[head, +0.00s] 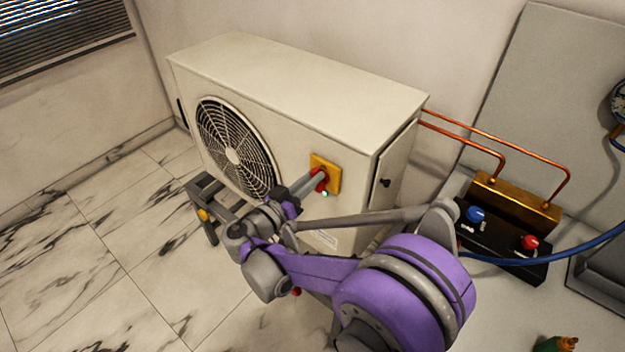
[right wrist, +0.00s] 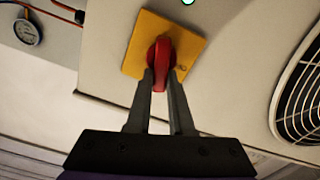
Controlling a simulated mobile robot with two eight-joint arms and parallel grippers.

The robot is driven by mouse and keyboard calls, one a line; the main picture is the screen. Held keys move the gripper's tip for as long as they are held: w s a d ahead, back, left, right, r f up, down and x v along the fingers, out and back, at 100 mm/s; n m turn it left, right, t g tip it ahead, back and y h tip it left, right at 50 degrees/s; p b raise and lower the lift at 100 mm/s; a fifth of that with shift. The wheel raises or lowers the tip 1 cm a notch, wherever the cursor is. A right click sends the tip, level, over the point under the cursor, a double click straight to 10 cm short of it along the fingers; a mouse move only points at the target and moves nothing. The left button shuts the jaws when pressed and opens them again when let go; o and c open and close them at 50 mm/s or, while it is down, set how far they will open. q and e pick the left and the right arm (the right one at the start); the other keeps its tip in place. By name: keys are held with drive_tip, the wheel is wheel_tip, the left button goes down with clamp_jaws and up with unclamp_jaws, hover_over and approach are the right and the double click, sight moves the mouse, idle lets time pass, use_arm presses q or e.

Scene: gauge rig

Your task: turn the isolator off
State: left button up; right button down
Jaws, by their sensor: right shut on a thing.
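The isolator is a yellow square plate (head: 331,168) with a red handle (head: 320,182) on the front of the cream outdoor unit. A small green light shows just below it. In the right wrist view the yellow plate (right wrist: 188,46) and red handle (right wrist: 159,52) are in the upper middle. My right gripper (head: 312,184) reaches the handle from the left, and its fingertips (right wrist: 161,78) are shut on the red handle, one on each side. The fingers partly cover the handle. My left gripper is not in view.
The cream unit (head: 300,80) with its fan grille (head: 233,150) stands on a dark frame (head: 208,210). Copper pipes (head: 480,143) run right to a brass manifold with a blue knob (head: 475,214) and red knob (head: 529,242). A blue hose (head: 570,250) crosses the bench. Marble floor at left is clear.

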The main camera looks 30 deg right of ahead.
drive_tip(key=shift+w+a+f+n+b, duration=0.1)
drive_tip(key=shift+w+f+n+b, duration=0.25)
drive_tip(key=shift+n, duration=2)
drive_tip(key=shift+a+f+n+b, duration=0.15)
drive_tip(key=shift+n+b, duration=0.4)
drive_tip(key=shift+n, duration=1.85)
drive_tip(key=shift+w+f+n+b, duration=0.2)
drive_tip(key=shift+f+n+b, duration=0.2)
drive_tip(key=shift+n, duration=1.95)
drive_tip(key=c, duration=0.8)
unclamp_jaws()
drive_tip(key=shift+a, duration=0.1)
